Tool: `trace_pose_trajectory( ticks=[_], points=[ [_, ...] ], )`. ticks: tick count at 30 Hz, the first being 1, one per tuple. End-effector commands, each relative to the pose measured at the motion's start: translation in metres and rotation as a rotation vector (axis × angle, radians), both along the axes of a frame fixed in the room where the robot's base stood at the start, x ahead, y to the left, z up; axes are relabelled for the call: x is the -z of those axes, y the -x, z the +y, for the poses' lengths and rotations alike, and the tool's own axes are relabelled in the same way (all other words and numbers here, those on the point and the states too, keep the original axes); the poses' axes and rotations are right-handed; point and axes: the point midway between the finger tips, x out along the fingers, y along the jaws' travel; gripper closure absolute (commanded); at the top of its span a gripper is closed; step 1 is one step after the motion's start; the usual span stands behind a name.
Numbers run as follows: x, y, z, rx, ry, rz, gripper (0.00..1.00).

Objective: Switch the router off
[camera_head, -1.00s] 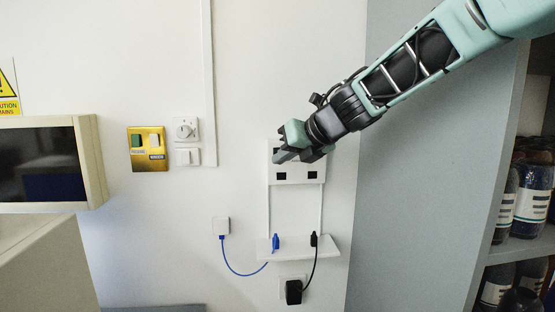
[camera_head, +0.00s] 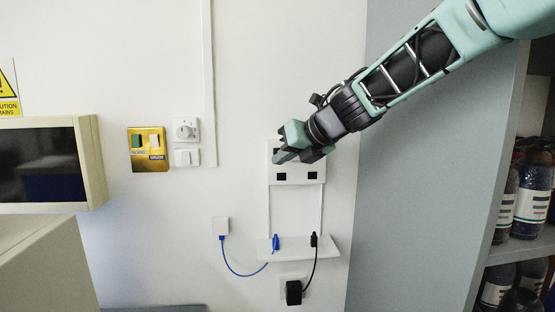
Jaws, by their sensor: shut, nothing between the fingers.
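A white wall-mounted unit (camera_head: 297,210), which appears to be the router, hangs right of centre. Its upper panel has small dark squares (camera_head: 311,176), and its lower ledge (camera_head: 328,248) takes a blue plug (camera_head: 276,242) and a black plug (camera_head: 314,240). The black cable runs down to a black power adapter (camera_head: 293,292) at a wall socket. My gripper (camera_head: 280,157) is shut and empty in front of the unit's upper left part, hiding some of it. I cannot tell whether it touches the panel.
A brass plate (camera_head: 147,165) with a green and a pale switch sits at left, beside a white dial (camera_head: 185,130) and a white switch (camera_head: 187,157). A blue cable runs to a wall box (camera_head: 221,226). A dark-screened box (camera_head: 95,165) juts out at left; shelved bottles (camera_head: 531,205) stand right.

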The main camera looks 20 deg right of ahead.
Motion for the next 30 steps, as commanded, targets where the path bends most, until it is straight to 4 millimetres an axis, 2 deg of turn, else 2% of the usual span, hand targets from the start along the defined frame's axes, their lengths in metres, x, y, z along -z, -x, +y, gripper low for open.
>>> trace_pose_trajectory(
  ticks=[20, 30],
  points=[
    [0.0002, -0.0005, -0.0001, 0.000, 0.000, 0.000, 1.00],
    [0.0009, -0.0085, -0.0020, 0.001, 0.001, 0.000, 1.00]
  ],
)
